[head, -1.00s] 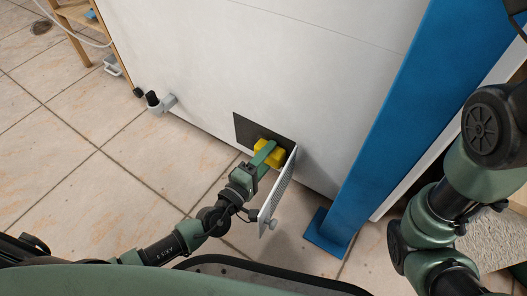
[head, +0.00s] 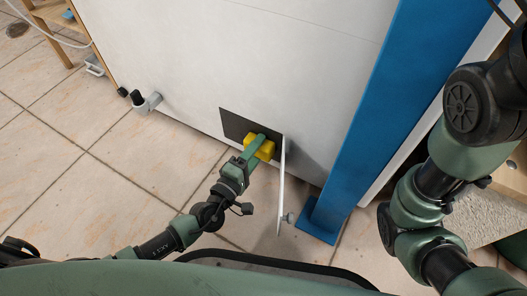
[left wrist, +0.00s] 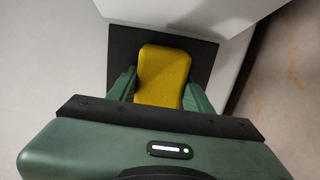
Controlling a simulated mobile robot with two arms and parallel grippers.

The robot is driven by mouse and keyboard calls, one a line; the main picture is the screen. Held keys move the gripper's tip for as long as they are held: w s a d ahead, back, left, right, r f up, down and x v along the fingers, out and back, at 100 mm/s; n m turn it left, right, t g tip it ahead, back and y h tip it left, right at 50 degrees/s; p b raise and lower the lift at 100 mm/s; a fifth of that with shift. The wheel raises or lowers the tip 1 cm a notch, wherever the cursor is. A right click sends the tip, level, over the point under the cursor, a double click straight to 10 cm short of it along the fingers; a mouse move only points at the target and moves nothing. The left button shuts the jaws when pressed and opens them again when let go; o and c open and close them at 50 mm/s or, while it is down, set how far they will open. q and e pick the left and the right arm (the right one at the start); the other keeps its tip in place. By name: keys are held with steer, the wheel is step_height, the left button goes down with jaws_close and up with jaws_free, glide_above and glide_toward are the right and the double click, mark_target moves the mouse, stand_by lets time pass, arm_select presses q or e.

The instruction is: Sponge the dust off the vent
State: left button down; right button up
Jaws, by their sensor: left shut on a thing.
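A yellow sponge (head: 259,147) is held between the fingers of my left gripper (head: 256,143). The left wrist view also shows the sponge (left wrist: 162,75) between the two green fingers of the gripper (left wrist: 160,88). The sponge is at the dark vent opening (head: 233,124) low in the white wall, and I cannot tell whether it touches the surface. The vent's dark plate (left wrist: 205,52) shows behind the sponge in the left wrist view. A white hinged cover (head: 281,190) stands open at the vent's right side. Any dust is hidden or too small to see. My right gripper is out of view.
A blue post (head: 375,120) with a foot plate stands right of the vent. A grey pipe fitting (head: 147,101) sticks out of the wall at the left. Tiled floor (head: 80,170) is clear at the left. A wooden stand (head: 50,22) is at the far left.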

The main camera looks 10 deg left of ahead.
arm_select(q)
steer(key=shift+w+a, duration=0.3)
steer(key=shift+a, duration=0.4)
steer(key=shift+w+a+r, duration=0.25)
steer(key=shift+a+r, duration=0.05)
steer(key=shift+a, duration=0.4)
steer(key=shift+s+d+f+p, duration=0.1)
steer(key=shift+s+d+p, duration=0.3)
steer(key=shift+d, duration=0.45)
steer(key=shift+s+d+r+p, duration=0.1)
steer(key=shift+s+d+p, duration=0.3)
steer(key=shift+d, duration=0.5)
steer(key=shift+s+d+f+p, duration=0.1)
steer(key=shift+s+d+p, duration=0.3)
steer(key=shift+d, duration=0.45)
steer(key=shift+w+d, duration=0.15)
steer(key=shift+f, duration=0.1)
